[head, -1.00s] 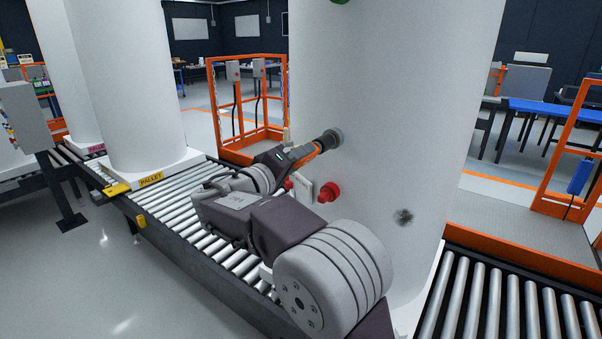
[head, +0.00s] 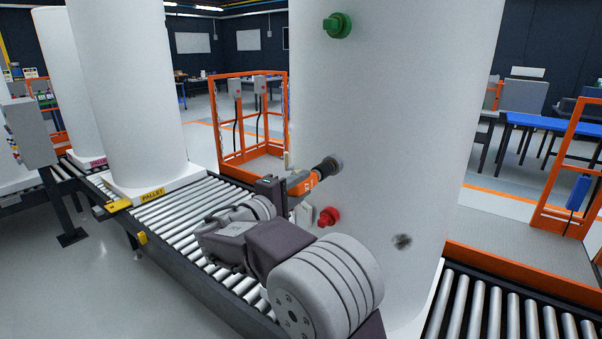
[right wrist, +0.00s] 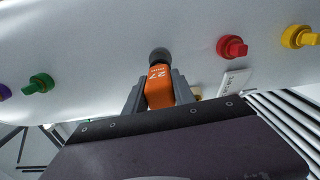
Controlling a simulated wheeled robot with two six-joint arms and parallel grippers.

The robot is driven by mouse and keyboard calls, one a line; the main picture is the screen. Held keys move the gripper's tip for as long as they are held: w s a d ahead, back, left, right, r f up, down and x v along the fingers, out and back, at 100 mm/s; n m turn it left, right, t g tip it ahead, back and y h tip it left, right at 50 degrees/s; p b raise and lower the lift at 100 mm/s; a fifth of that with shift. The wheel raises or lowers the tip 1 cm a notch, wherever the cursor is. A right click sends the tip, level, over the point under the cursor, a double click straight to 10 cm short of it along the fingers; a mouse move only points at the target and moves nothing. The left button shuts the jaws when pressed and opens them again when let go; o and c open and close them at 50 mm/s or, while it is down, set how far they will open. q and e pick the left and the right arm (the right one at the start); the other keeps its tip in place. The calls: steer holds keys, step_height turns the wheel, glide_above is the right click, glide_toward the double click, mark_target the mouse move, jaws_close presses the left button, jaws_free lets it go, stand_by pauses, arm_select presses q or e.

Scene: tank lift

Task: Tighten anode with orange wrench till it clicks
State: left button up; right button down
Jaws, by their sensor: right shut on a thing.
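A large white tank (head: 400,110) stands upright on the conveyor. My right gripper (head: 286,191) is shut on the orange wrench (head: 303,184), beside the tank's side. The wrench's dark socket end (head: 326,169) meets a round grey fitting on the tank wall; the anode itself is hidden there. In the right wrist view the wrench (right wrist: 160,90), marked 27, sits between the two fingers, its black socket (right wrist: 159,56) against the white tank. My left gripper is not in view.
A red fitting (head: 328,216) and a small white plate are just below the wrench. A green fitting (head: 338,25) is higher up. A yellow one (right wrist: 299,37) shows in the right wrist view. Another tank (head: 130,90) stands on a pallet to the left. Orange rails stand behind.

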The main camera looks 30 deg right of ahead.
steer(key=n+p, duration=1.4)
steer(key=shift+r, duration=0.4)
steer(key=shift+f+n+p, duration=0.15)
steer(key=shift+n+p, duration=0.25)
steer(key=shift+p, duration=0.05)
steer(key=shift+f, duration=0.15)
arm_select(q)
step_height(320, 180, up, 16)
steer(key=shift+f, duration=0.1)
arm_select(e)
steer(key=shift+d, duration=0.1)
